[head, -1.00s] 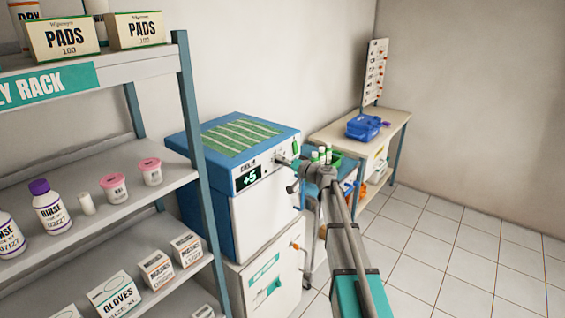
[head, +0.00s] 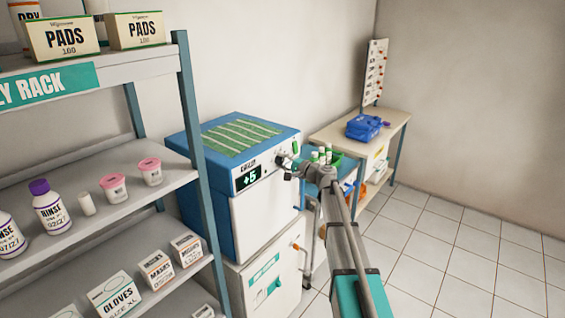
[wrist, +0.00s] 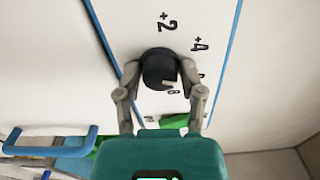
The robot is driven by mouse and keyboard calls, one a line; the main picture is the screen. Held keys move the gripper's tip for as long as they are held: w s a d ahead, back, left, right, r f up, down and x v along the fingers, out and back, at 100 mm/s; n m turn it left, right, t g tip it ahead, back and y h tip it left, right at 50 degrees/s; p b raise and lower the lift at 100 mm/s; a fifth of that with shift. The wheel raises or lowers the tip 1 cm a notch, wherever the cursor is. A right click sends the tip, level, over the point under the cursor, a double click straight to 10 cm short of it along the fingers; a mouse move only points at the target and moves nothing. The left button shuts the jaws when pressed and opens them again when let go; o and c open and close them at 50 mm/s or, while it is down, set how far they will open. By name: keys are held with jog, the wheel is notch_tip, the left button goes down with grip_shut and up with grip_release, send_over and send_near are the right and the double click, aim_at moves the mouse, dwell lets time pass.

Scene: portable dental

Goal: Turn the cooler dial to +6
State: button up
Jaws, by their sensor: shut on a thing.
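The cooler (head: 265,208) is a blue and white cabinet with a small black display (head: 248,177) on its front. The display reads what looks like +6. The dial (wrist: 158,67) is a round black knob with a pale pointer mark toward the lower right in the wrist view. Marks +2 and +4 show near it, and other marks are partly hidden by a finger. My gripper (wrist: 160,75) has one finger on each side of the dial and is shut on it.
A supply rack (head: 188,150) with bottles and boxes stands at the left. A side table (head: 390,121) with a blue case (head: 363,128) stands behind the cooler at the right. A green holder with white-capped tubes is just behind my gripper. The tiled floor at the right is clear.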

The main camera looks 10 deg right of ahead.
jog(key=shift+m, duration=0.6)
jog(key=o, duration=1.2)
jog(key=shift+v, duration=6)
